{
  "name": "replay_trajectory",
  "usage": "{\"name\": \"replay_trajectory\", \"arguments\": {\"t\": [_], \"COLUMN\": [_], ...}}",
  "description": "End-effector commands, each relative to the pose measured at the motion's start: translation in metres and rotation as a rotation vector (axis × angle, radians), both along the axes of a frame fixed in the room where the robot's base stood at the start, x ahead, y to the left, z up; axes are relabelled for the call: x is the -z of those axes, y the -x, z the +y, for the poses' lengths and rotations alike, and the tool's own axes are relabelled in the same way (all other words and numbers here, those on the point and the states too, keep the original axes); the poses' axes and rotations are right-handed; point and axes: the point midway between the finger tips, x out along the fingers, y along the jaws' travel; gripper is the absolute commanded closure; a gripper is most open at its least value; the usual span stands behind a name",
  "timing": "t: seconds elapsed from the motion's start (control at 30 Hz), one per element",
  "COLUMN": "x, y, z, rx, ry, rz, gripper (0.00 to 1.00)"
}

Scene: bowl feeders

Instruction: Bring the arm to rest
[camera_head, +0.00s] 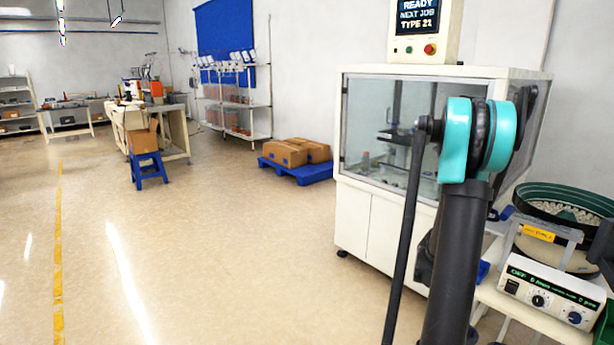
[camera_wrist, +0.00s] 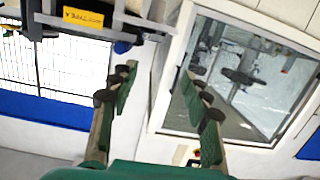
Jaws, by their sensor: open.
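My arm (camera_head: 462,230) rises in front of the white machine cabinet in the head view, with a teal joint at its top. The gripper itself cannot be made out in the head view. In the wrist view my gripper (camera_wrist: 160,92) shows two green-padded fingers spread wide apart with nothing between them. Behind the fingers are a white surface and the cabinet's window (camera_wrist: 240,75). The fingers touch nothing that I can see.
The white machine cabinet (camera_head: 375,215) with glass sides stands close behind my arm. A green bowl feeder (camera_head: 565,200) and a control box (camera_head: 550,290) are at the right. Cardboard boxes (camera_head: 285,153) lie on a blue pallet (camera_head: 300,174). The floor at left is clear.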

Motion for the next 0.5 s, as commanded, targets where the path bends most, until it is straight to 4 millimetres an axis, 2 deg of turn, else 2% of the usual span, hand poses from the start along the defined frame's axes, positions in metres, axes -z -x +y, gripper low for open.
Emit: {"name": "replay_trajectory", "arguments": {"t": [0.03,0.23,0.37,0.5], "x": [-0.003,0.006,0.019,0.039], "y": [0.01,0.052,0.084,0.124], "z": [0.017,0.076,0.12,0.173], "rx": [-0.002,-0.03,-0.085,-0.181], "ry": [-0.023,-0.125,-0.197,-0.273], "rz": [0.032,0.204,0.334,0.483], "gripper": [0.52,0.52,0.52,0.52]}}
